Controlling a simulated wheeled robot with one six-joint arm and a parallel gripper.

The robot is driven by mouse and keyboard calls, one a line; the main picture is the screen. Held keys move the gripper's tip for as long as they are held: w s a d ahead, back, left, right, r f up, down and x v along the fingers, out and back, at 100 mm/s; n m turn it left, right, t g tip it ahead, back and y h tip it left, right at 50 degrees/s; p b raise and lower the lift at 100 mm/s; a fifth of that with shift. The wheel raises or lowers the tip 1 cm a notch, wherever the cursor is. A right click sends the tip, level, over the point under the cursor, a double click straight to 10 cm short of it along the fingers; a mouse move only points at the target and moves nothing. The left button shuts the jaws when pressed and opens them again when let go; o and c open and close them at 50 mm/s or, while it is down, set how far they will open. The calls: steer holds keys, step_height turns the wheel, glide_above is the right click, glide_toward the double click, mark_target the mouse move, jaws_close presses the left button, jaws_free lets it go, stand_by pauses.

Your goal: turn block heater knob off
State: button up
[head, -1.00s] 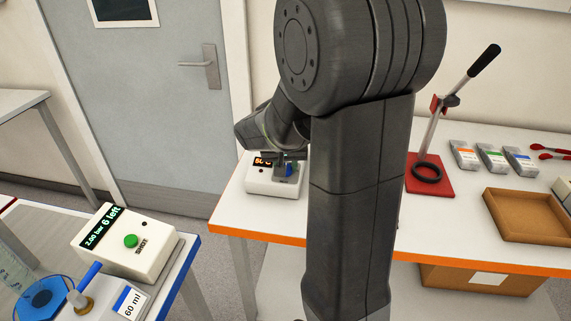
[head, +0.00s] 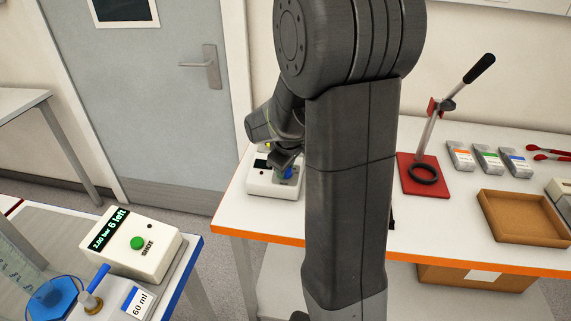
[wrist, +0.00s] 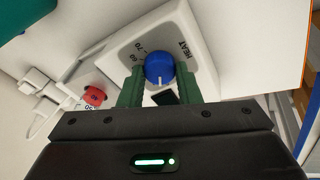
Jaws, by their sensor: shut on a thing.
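The block heater (head: 262,188) is a white box at the left end of the orange-edged table. Its display (head: 261,163) looks dark in the head view. Its blue knob (wrist: 158,66) shows in the wrist view with a white pointer line pointing towards my gripper, beside the markings 60, 70 and HEAT. My gripper (wrist: 160,76) has its green fingers shut on the knob, one on each side. In the head view my gripper (head: 284,160) partly covers the heater, and a bit of the blue knob (head: 289,173) shows.
My arm hides the middle of the table. A red-based lever press (head: 424,175), several small packs (head: 488,158) and a brown tray (head: 520,218) stand to the right. A shot dispenser (head: 140,245) is on the near left bench. The wrist view shows a red part (wrist: 95,95) beside the heater.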

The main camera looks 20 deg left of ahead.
steer(key=shift+r+n, duration=0.1)
steer(key=shift+n, duration=1.2)
steer(key=shift+p, duration=0.3)
steer(key=o, duration=1)
steer(key=shift+c, duration=0.2)
steer(key=v, duration=1.3)
steer(key=shift+r+b, duration=0.35)
steer(key=shift+w+d, duration=0.15)
